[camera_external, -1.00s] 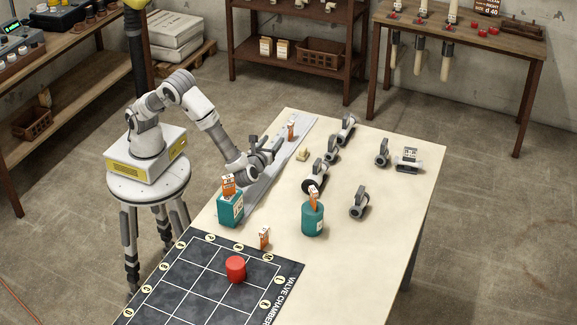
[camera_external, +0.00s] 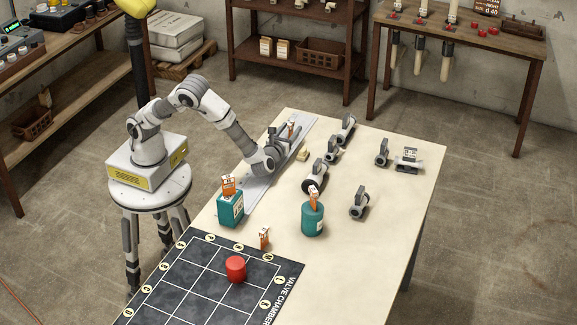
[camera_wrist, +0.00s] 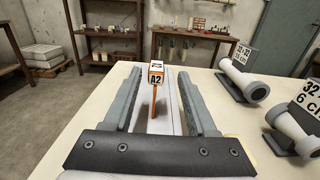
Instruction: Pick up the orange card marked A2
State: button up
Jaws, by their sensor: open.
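The orange card marked A2 (camera_wrist: 156,73) stands upright on a thin orange stem in the wrist view, with a white label face. It lies between the two open fingers of my gripper (camera_wrist: 158,100), with clear space on both sides. In the external view my gripper (camera_external: 284,138) is low over the grey rail at the table's far left edge, and the card (camera_external: 291,127) shows at its fingers. I cannot tell whether the fingers touch it.
Grey pipe fittings (camera_external: 315,176) stand to the right. The table's right front is clear.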

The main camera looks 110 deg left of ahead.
aim_at(294, 122)
jog(key=shift+s+a+f+b, duration=0.15)
jog(key=shift+a+b, duration=0.2)
jog(key=shift+a, duration=0.3)
jog(key=a+b, duration=0.1)
jog(key=a, duration=0.3)
jog(key=shift+s, duration=0.1)
grip_shut()
